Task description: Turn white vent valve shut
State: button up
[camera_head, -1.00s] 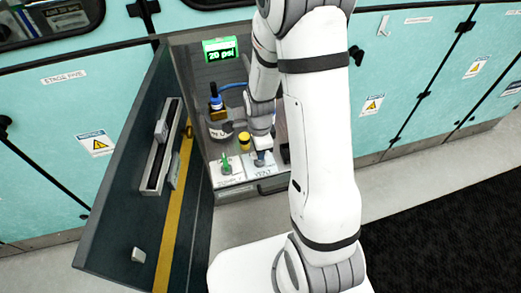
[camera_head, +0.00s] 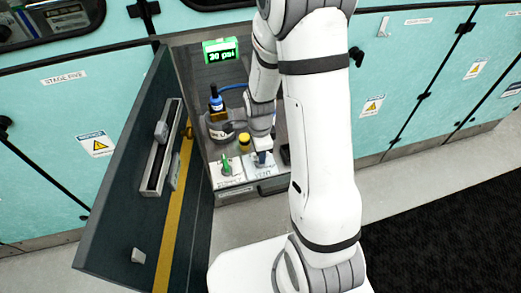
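A small valve plate labelled VENT (camera_head: 264,173) sits at the front of the open cabinet's floor. Its handle is mostly hidden by the end of my arm, so I cannot tell its position. My gripper (camera_head: 262,156) reaches down to this plate. It is very small in view, and its fingers cannot be made out clearly. A second plate with a green valve (camera_head: 227,168) lies just to the left. A green display (camera_head: 221,50) at the top of the cabinet appears to read 30 psi.
The dark cabinet door (camera_head: 135,185) stands open on the left. Inside are a bottle with a blue top (camera_head: 216,103), a yellow-capped item (camera_head: 244,141) and a blue hose (camera_head: 235,87). Closed teal panels (camera_head: 415,75) line both sides.

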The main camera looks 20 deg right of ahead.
notch_tip(320, 180, up, 8)
jog(key=shift+f, duration=0.1)
dwell(0.4)
dwell(0.4)
jog(key=s+r+n+t+p, duration=0.1)
jog(key=s+r+n+t, duration=0.1)
jog(key=s+r+n, duration=1.2)
notch_tip(320, 180, up, 3)
jog(key=n, duration=0.4)
jog(key=shift+d+r+t+p, duration=0.2)
jog(key=shift+t+p, duration=0.1)
jog(key=shift+p, duration=0.1)
